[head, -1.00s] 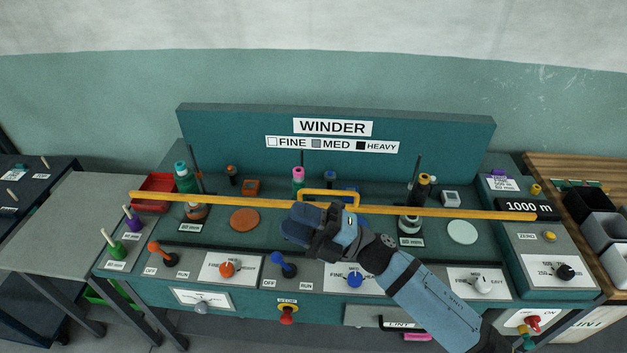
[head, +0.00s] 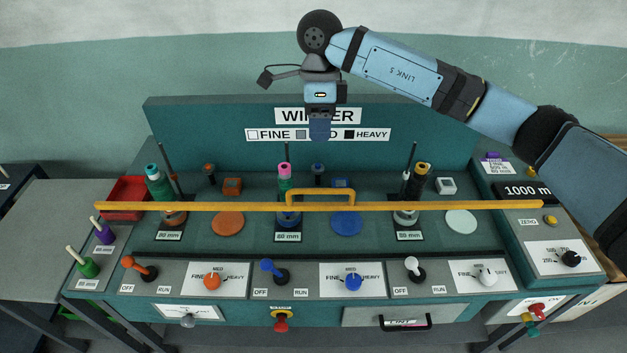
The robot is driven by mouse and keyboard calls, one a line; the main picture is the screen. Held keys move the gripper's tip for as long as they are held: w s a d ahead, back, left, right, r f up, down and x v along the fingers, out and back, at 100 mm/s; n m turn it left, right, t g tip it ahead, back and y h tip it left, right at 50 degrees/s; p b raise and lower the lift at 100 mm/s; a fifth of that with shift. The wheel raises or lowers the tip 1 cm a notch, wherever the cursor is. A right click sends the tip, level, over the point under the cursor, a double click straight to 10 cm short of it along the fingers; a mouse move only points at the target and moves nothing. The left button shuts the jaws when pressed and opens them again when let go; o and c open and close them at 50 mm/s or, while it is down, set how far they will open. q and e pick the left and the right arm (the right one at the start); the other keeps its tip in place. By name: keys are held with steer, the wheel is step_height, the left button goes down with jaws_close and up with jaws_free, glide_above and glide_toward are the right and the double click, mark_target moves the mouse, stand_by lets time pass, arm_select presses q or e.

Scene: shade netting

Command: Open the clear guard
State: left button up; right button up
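The clear guard shows mainly as a long yellow bar (head: 420,206) across the front of the winder's spindles. A raised yellow handle (head: 320,192) stands at its middle. The clear panel itself is hard to make out. My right gripper (head: 319,138) points down in front of the WINDER sign, above the handle in the picture and apart from it. Its fingers overlap one another, so I cannot see a gap between them. Nothing shows held in it. My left gripper is not in view.
Behind the bar stand spindles with a green spool (head: 158,184), a pink-topped spool (head: 285,176) and a dark yellow-topped spool (head: 420,178). Levers and dials line the front panel, including an orange lever (head: 138,267). A red bin (head: 125,194) sits left. The grey side table (head: 40,215) is mostly bare.

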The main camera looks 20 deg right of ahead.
steer(key=s+f+p, duration=0.1)
steer(key=f, duration=0.7)
steer(key=s+f+p, duration=0.1)
steer(key=f, duration=0.3)
steer(key=shift+s+a+f+p, duration=0.25)
steer(key=shift+s+a+p, duration=0.05)
steer(key=shift+a+p, duration=0.05)
steer(key=shift+f, duration=0.35)
jaws_close()
